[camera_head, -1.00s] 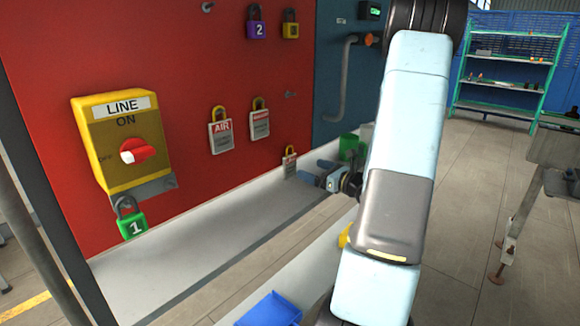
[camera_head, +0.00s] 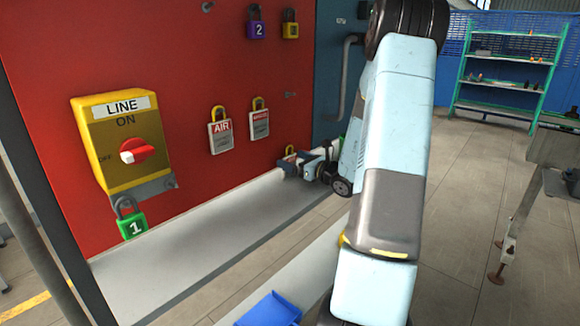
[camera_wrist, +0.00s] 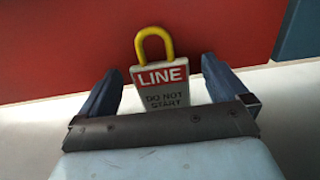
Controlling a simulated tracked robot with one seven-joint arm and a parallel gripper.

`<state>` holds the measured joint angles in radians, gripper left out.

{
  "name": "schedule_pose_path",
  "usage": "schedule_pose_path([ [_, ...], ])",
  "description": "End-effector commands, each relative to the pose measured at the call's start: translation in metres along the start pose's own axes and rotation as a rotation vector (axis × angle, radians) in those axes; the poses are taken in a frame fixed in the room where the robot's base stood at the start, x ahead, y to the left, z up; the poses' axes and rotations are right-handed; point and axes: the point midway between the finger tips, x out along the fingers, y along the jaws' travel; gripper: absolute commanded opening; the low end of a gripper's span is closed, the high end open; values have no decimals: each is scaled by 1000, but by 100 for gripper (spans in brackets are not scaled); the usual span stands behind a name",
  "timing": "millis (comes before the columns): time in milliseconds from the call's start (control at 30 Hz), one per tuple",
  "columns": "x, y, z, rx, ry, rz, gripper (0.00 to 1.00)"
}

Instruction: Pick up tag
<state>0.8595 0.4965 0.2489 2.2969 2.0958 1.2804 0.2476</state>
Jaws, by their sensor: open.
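A white and red tag marked LINE, DO NOT START, with a yellow loop (camera_wrist: 162,75) stands upright against the red panel, low down, in the wrist view. My gripper (camera_wrist: 160,85) is open, with one dark blue finger on each side of the tag and gaps still showing. In the head view my gripper (camera_head: 297,163) is low at the panel's right end, and it hides most of this tag; only a bit of the yellow loop (camera_head: 289,149) shows. The tag's lower end is hidden behind my gripper in the wrist view.
An AIR tag (camera_head: 221,136) and another tag (camera_head: 259,125) hang on the red panel (camera_head: 200,80). A yellow LINE switch box (camera_head: 115,165), green lock 1 (camera_head: 131,224), purple lock 2 (camera_head: 256,29) and a yellow lock (camera_head: 290,31) are also there. A blue bin (camera_head: 268,311) is in front.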

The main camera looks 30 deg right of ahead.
Motion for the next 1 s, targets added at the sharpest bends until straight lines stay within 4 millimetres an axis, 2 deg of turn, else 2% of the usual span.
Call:
schedule_pose_path([
  [67,0,0,0,0,0,0,100],
  [767,0,0,0,0,0,0,35],
  [1000,-2,0,2,-1,-1,0,35],
])
